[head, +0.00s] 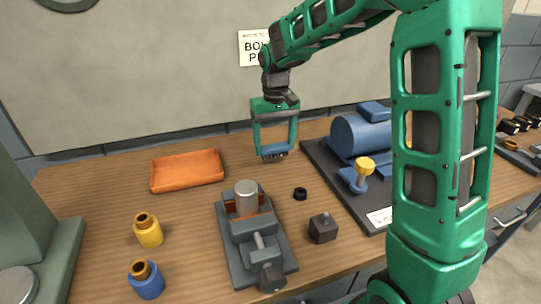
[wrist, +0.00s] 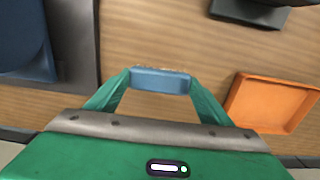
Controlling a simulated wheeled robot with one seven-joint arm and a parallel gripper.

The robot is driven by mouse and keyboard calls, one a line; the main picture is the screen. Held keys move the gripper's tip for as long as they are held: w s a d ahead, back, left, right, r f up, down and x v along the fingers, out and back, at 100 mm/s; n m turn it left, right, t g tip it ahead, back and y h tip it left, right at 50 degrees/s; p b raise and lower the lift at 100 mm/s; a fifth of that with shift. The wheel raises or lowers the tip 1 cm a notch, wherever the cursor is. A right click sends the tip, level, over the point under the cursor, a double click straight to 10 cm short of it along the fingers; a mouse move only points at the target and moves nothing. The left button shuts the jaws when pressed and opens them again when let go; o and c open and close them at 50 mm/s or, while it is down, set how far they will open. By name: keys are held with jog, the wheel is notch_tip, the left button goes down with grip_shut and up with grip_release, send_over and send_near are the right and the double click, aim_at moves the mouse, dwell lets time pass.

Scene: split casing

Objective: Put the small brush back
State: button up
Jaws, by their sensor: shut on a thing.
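The small brush (head: 274,151) is a blue block with a dark, bristle-like underside. My gripper (head: 274,146) is shut on it and holds it in the air above the back of the workbench, between the orange tray and the dark board. In the wrist view the brush (wrist: 160,80) lies across between the two green fingers, with wood below it. The bristles are mostly hidden there.
An orange tray (head: 187,171) looks empty. A blue machine (head: 358,134) stands on a dark board (head: 324,168). A vise (head: 254,234) holds a grey cylinder. A black ring (head: 300,193), dark block (head: 323,228), yellow pot (head: 148,231) and blue pot (head: 146,279) stand nearby.

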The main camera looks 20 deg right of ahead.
aim_at(275, 154)
jog(key=shift+w+d+f, duration=0.1)
jog(key=shift+d+f, duration=0.05)
jog(key=shift+f, duration=1.95)
jog(key=o, duration=1.1)
jog(key=shift+f, duration=0.1)
notch_tip(275, 154, up, 12)
jog(key=shift+r, duration=0.15)
